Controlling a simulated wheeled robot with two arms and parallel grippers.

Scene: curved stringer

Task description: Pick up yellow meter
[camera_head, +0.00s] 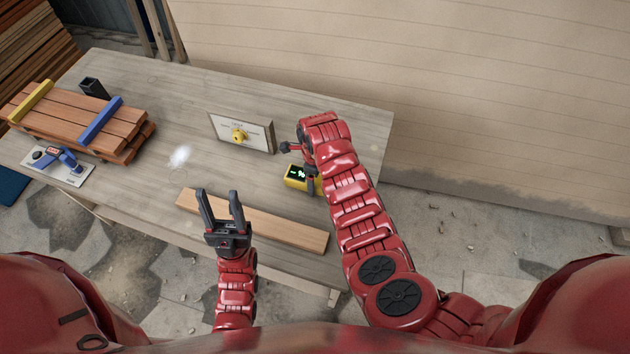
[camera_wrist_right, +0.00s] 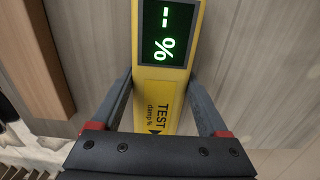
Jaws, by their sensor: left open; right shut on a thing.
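The yellow meter (camera_head: 297,177) is on the right part of the table, partly hidden by my right arm. I cannot tell whether the meter is lifted off the table. My left gripper (camera_head: 221,205) is open and empty, over the table's front edge near the left end of a loose plank.
The plank (camera_head: 280,228) lies along the front of the table (camera_head: 180,95). Stacked boards (camera_head: 75,125), a blue-handled tool (camera_head: 62,157) and a dark cup (camera_head: 94,88) are at left. The middle back is clear.

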